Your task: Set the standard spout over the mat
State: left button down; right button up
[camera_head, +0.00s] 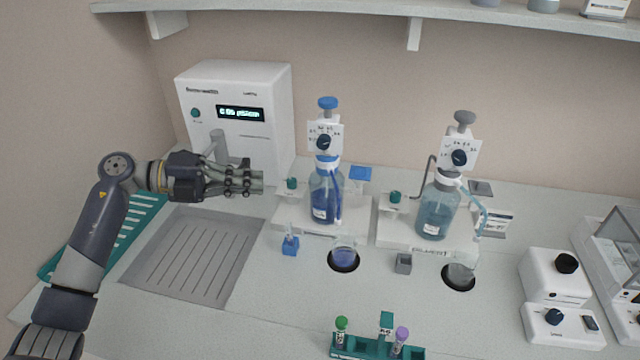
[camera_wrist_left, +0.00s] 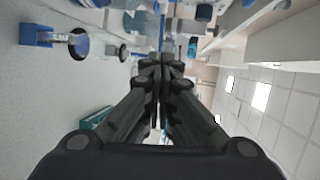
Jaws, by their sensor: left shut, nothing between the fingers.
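The white dispenser (camera_head: 240,115) with a lit display stands at the back left. Its grey spout (camera_head: 217,143) comes out of the front, and its lower part is partly hidden by my left gripper. The grey grooved mat (camera_head: 195,255) lies on the bench in front of the dispenser. My left gripper (camera_head: 256,182) is shut and empty, in front of the dispenser and above the mat's back edge, with its fingers pointing right. I cannot tell whether it touches the spout. In the left wrist view the closed fingers (camera_wrist_left: 162,62) show with nothing between them. My right gripper is not in view.
Two bottle dispensers, a blue one (camera_head: 325,195) and a grey one (camera_head: 437,210), stand to the right. A teal rack (camera_head: 130,222) lies left of the mat. A tube rack (camera_head: 375,347) sits at the front. A shelf (camera_head: 350,15) runs above.

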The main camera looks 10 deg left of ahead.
aim_at(335, 186)
pick_arm(q)
jog(key=p+x, duration=0.5)
jog(key=x, duration=0.8)
jog(key=shift+s+d+r+p, duration=0.1)
jog(key=shift+r+p, duration=0.1)
jog(key=shift+p, duration=0.15)
jog(key=shift+d+f, duration=0.15)
jog(key=shift+d, duration=0.15)
jog(key=shift+d, duration=0.9)
jog(key=shift+w, duration=0.25)
